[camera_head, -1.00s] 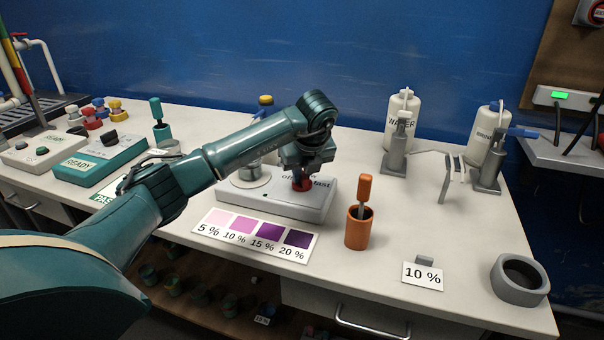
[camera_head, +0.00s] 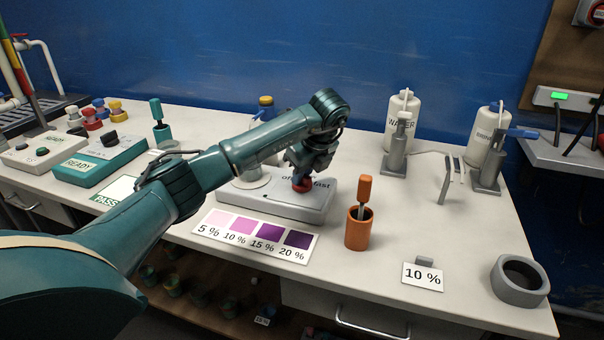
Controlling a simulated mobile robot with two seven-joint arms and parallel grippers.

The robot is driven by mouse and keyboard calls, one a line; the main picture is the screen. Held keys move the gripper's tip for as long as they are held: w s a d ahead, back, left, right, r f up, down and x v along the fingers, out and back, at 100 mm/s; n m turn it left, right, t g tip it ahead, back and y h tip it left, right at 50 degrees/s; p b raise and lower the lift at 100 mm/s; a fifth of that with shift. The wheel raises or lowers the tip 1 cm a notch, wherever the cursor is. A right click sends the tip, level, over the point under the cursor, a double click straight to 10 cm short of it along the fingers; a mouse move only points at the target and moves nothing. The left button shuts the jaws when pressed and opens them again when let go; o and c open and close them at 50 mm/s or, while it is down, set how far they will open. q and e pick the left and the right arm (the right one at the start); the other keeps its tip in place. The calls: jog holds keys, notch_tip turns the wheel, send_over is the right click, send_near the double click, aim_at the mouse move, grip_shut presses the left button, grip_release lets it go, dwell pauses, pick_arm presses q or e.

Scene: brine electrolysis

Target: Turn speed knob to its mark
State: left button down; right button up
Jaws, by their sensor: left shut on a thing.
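The gripper hides the upper part of the knob and part of the lettering, and I cannot make out the mark. My right gripper is not in view.
A colour card (camera_head: 256,247) lies in front of the box. An orange holder (camera_head: 359,233) with an orange-handled tool (camera_head: 365,189) stands to the right. A "10 %" card (camera_head: 422,279) and grey ring (camera_head: 520,281) are further right. Bottles (camera_head: 402,112) stand behind.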

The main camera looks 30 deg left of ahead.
pick_arm(q)
jog(key=c, duration=1.4)
grip_release()
jog(key=shift+c, duration=0.2)
